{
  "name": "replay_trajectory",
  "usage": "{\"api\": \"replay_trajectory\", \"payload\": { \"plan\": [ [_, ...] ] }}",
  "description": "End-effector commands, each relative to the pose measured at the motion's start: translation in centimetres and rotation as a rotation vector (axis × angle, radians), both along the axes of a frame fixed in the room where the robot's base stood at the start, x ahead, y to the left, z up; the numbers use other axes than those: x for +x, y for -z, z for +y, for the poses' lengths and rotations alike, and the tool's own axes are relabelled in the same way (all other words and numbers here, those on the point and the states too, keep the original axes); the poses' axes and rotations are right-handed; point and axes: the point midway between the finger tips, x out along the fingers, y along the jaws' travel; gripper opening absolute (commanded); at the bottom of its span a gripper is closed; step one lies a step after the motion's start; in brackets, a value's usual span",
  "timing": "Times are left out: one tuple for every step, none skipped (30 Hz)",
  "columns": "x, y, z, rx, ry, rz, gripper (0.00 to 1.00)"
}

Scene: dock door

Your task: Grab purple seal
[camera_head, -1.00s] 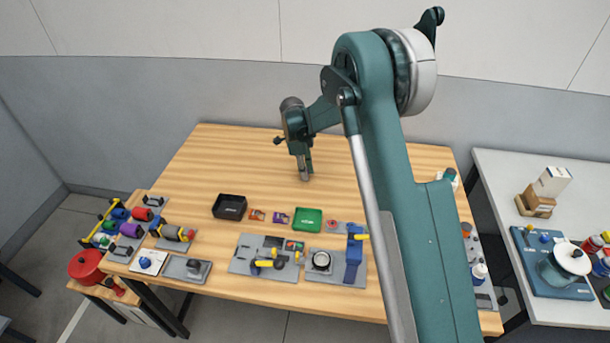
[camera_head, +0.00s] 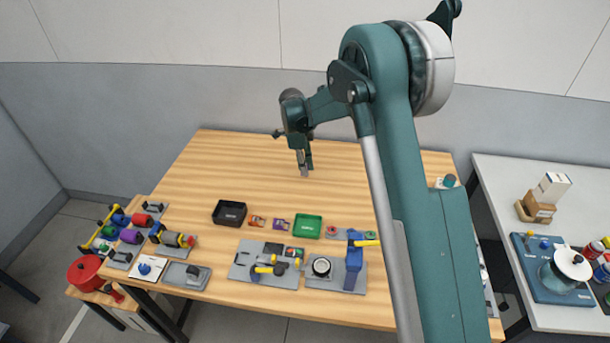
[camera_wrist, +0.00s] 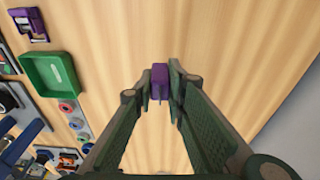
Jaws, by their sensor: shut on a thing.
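A purple seal (camera_wrist: 159,74) sits between the fingertips of my gripper (camera_wrist: 160,92) in the wrist view. The fingers are closed on it, with its block-like purple part showing past the tips. In the head view my gripper (camera_head: 304,168) points down over the bare back middle of the table. The seal is too small there to make out clearly. In the wrist view only wood lies behind the seal.
Nearer are grey plates with yellow-handled tools and a blue stand (camera_head: 354,262). The table's back is clear.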

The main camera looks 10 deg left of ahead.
Motion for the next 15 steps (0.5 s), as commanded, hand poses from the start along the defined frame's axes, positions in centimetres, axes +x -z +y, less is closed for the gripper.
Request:
{"api": "replay_trajectory", "payload": {
  "plan": [
    [0.0, -0.9, 0.0, 0.0, 0.0, 0.0, 0.06],
    [0.0, -1.3, 0.0, 0.0, 0.0, 0.0, 0.06],
    [0.0, -1.8, 0.0, 0.0, 0.0, 0.0, 0.06],
    [0.0, -2.2, 0.0, 0.0, 0.0, 0.0, 0.06],
    [0.0, -2.6, 0.0, 0.0, 0.0, 0.0, 0.06],
    [0.0, -3.0, 0.0, 0.0, 0.0, 0.0, 0.06],
    [0.0, -3.3, 0.0, 0.0, 0.0, 0.0, 0.06],
    [0.0, -3.5, 0.0, 0.0, 0.0, 0.0, 0.06],
    [0.0, -3.7, 0.0, 0.0, 0.0, 0.0, 0.06],
    [0.0, -3.9, 0.0, 0.0, 0.0, 0.0, 0.06],
    [0.0, -4.0, 0.0, 0.0, 0.0, 0.0, 0.06],
    [0.0, -4.2, 0.0, 0.0, 0.0, 0.0, 0.06],
    [0.0, -4.2, 0.0, 0.0, 0.0, 0.0, 0.06],
    [0.0, -4.3, 0.0, 0.0, 0.0, 0.0, 0.06],
    [0.0, -4.3, 0.0, 0.0, 0.0, 0.0, 0.06]
  ]
}}
